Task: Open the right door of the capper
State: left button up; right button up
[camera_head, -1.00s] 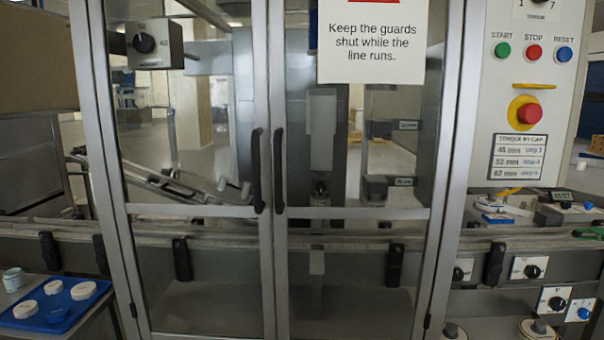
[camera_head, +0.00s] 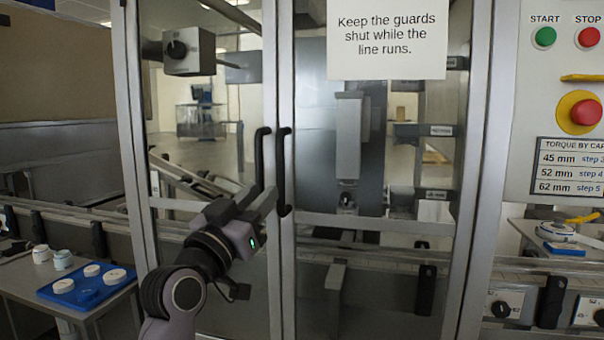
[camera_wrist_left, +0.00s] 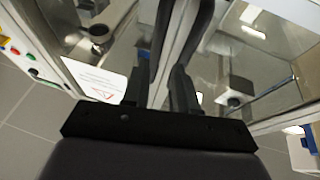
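The capper's right door (camera_head: 400,215) is a framed glass panel, shut against the left door (camera_head: 215,120). Its black upright handle (camera_head: 285,175) stands beside the left door's handle (camera_head: 261,160) at the middle seam. My left gripper (camera_head: 270,190) reaches up from below, its fingers at the lower ends of the handles. In the left wrist view my left gripper (camera_wrist_left: 160,90) has its two fingers apart. The right door's handle (camera_wrist_left: 160,35) appears between them, and the left door's handle (camera_wrist_left: 200,25) runs close to the other finger. Contact cannot be told. My right gripper is not in view.
A warning sign (camera_head: 388,38) hangs on the right door. The control panel (camera_head: 520,110) with buttons is to the right. A side table with a blue tray (camera_head: 75,300) of white caps stands at lower left. A conveyor (camera_head: 400,255) runs across behind the doors.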

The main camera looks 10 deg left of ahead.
aim_at(278, 169)
pick_arm(q)
jog(key=shift+w+d+r, duration=0.1)
jog(key=shift+d+r, duration=0.1)
jog(key=shift+r, duration=0.25)
jog(key=shift+w+d+r, duration=0.1)
jog(key=shift+d+r, duration=0.05)
jog(key=shift+r, duration=0.3)
jog(key=shift+p+x, duration=0.65)
jog(key=shift+x, duration=2.6)
grip_shut()
